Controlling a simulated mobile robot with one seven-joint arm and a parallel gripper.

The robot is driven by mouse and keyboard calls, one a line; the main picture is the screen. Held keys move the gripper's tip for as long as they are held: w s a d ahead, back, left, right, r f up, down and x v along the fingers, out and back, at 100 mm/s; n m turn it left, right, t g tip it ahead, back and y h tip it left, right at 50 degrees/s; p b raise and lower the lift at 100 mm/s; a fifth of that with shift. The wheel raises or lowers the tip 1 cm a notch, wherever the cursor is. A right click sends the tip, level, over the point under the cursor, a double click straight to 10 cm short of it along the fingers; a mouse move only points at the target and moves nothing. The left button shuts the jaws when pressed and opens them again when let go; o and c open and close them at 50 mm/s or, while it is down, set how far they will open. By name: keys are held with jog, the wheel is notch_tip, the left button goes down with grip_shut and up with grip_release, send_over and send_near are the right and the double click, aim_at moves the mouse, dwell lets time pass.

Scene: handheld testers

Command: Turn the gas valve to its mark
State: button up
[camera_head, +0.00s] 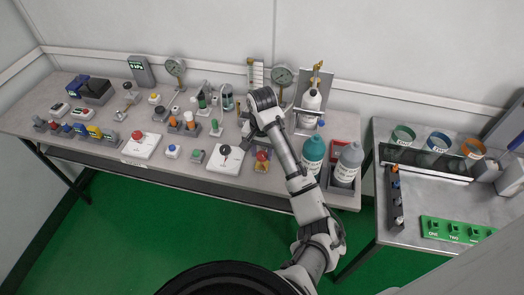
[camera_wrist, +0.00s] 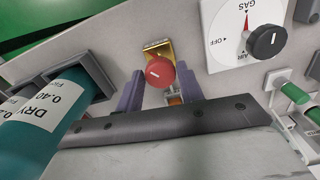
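A red round knob with a short white line (camera_wrist: 160,72) sits on a brass-coloured block in the wrist view. It also shows near the bench's front edge in the head view (camera_head: 262,156). To its right in the wrist view is a white dial plate (camera_wrist: 222,22) marked GAS, OFF and AIR, with a red pointer mark by GAS. A black knob with a white line (camera_wrist: 267,42) stands on it. My gripper (camera_wrist: 159,86) is open and empty, its purple fingers apart to either side of the red knob in the picture. I cannot tell whether they touch it.
Teal (camera_head: 313,152) and grey (camera_head: 348,163) bottles stand in a holder right of the red knob. A green-topped fitting (camera_wrist: 294,93) is near the dial plate in the wrist view. Other instruments fill the bench's left. A side table (camera_head: 414,205) stands at right.

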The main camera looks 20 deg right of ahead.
aim_at(262, 154)
jog(key=o, duration=0.4)
jog(key=shift+c, duration=0.2)
jog(key=shift+r, duration=0.1)
notch_tip(262, 154, up, 14)
dwell(0.4)
